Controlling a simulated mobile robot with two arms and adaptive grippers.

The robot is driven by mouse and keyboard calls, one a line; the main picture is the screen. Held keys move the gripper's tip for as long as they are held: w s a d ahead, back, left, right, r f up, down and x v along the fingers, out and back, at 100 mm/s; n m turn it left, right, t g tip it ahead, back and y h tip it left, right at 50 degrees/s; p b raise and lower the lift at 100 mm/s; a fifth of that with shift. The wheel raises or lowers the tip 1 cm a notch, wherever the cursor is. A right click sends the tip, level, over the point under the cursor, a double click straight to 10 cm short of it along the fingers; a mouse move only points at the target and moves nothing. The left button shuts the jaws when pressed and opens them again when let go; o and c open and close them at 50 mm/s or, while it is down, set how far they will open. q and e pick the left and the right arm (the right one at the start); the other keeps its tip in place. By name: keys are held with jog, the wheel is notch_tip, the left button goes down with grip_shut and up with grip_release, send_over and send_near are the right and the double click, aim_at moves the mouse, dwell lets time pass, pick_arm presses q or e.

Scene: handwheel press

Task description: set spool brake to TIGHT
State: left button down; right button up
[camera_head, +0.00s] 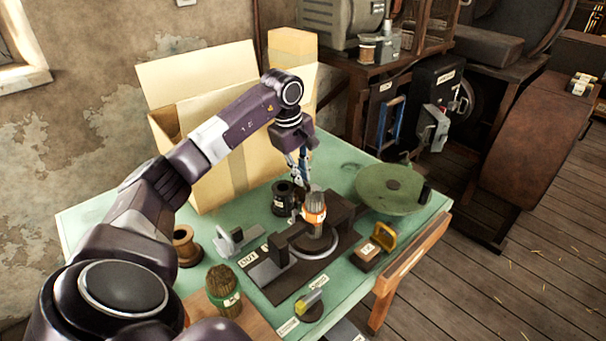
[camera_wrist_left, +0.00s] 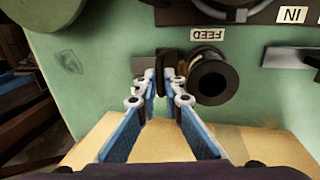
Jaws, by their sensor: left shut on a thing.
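My left gripper (camera_head: 303,178) reaches down over the back of the green table, beside a black spool (camera_head: 283,198). In the left wrist view, the gripper (camera_wrist_left: 167,88) is shut on a dark upright piece (camera_wrist_left: 168,63). This piece stands close beside the black spool (camera_wrist_left: 212,77), near an upside-down FEED label (camera_wrist_left: 209,34). Its lower end is hidden by the fingers. A small grey and yellow knob (camera_head: 308,302) sits at the table's front between two small labels, too small to read. No TIGHT mark is legible, and I cannot tell which part is the spool brake. My right gripper is out of view.
A dark press base (camera_head: 320,262) carries an orange-banded cylinder (camera_head: 314,210). A green handwheel (camera_head: 388,188) stands to its right. An open cardboard box (camera_head: 190,75) fills the table's back left.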

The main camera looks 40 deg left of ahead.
pick_arm(q)
jog(key=c, duration=2.3)
grip_release()
jog(key=shift+s+f, duration=0.15)
jog(key=shift+o, duration=1.3)
jog(key=shift+s, duration=0.15)
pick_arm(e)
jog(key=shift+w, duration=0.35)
pick_arm(q)
jog(key=shift+r, duration=0.6)
notch_tip(320, 180, up, 11)
jog(key=s, duration=0.2)
jog(key=shift+a, duration=0.15)
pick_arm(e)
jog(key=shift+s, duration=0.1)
pick_arm(q)
jog(key=shift+s+f, duration=0.1)
